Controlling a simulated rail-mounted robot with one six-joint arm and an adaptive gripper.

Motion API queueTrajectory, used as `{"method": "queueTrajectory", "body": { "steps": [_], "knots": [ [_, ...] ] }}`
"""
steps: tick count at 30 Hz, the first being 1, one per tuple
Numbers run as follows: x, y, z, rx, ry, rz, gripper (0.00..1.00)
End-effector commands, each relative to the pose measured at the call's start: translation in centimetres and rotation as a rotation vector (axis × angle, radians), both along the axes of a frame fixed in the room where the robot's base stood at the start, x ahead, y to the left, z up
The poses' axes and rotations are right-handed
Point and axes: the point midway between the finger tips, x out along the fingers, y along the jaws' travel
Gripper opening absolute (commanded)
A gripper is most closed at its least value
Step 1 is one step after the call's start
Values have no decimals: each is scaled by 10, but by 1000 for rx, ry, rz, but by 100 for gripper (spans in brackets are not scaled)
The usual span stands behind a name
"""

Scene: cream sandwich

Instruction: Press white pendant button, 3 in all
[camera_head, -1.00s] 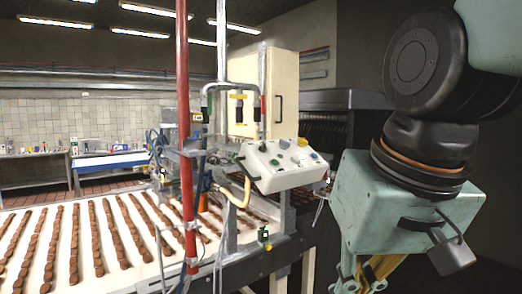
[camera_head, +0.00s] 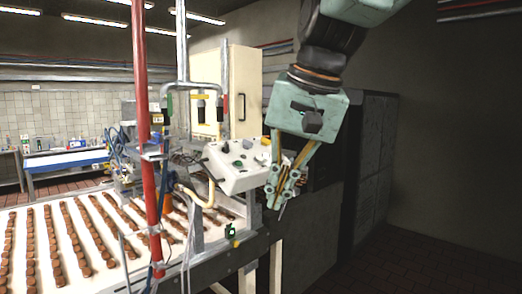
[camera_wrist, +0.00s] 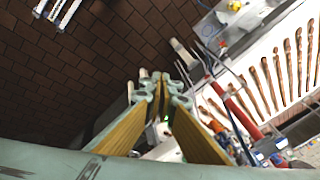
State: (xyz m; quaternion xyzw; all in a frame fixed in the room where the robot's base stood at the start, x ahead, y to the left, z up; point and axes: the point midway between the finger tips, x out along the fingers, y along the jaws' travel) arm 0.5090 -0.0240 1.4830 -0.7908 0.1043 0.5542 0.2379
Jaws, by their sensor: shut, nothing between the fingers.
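The pendant is a pale sloped control box (camera_head: 232,180) on the conveyor frame, with several small knobs and buttons on its top face. I cannot make out the white button for certain; the right end of the panel is covered by my gripper. My gripper (camera_head: 277,204) hangs pointing down at the right end of the box, in front of it in the picture. I cannot tell whether it touches. In the wrist view my gripper (camera_wrist: 160,80) has its yellow-lined fingers closed together at the tips, with nothing between them.
The conveyor (camera_head: 30,280) carries rows of brown biscuits at left. A red upright pole (camera_head: 146,150) and grey pipes stand left of the box. A cream cabinet (camera_head: 241,90) stands behind. Dark machine cabinets (camera_head: 370,170) are at right. The tiled floor (camera_head: 430,240) at front right is clear.

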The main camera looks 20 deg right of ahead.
Motion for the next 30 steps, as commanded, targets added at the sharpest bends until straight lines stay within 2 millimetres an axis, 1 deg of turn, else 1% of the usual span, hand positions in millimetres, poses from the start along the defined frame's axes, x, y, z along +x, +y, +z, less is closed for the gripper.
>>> {"method": "queueTrajectory", "body": {
  "steps": [1, 3, 15, 30],
  "knots": [
    [10, -3, 6, 9, 1, -15, 0],
    [22, -6, 14, 24, -1, -36, 0],
    [91, -28, 50, 102, -3, -154, 0],
    [176, -64, 87, 202, -7, -296, 0]
  ]
}}
